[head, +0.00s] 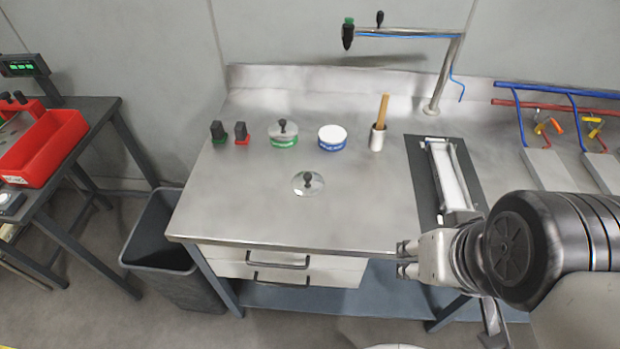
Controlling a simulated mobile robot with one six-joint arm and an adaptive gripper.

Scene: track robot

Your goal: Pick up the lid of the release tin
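A tin with a green label (284,140) stands at the back of the steel bench, with a black-knobbed lid (283,129) on it. Beside it on the right is a tin with a blue label (332,143), open, with white contents. A loose, shiny round lid with a black knob (308,185) lies on the bench nearer the front edge. The label words are too small to read, so I cannot tell which tin is the release tin. My gripper (404,259) is beyond the bench's front edge, right of the loose lid and apart from it. Its fingers look apart and empty.
Black blocks with green (218,134) and red (241,134) bases stand left of the tins. A white pot with a wooden handle (377,138) stands right of them. A dark mat with a device (447,178) lies farther right. Bench surface around the loose lid is clear.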

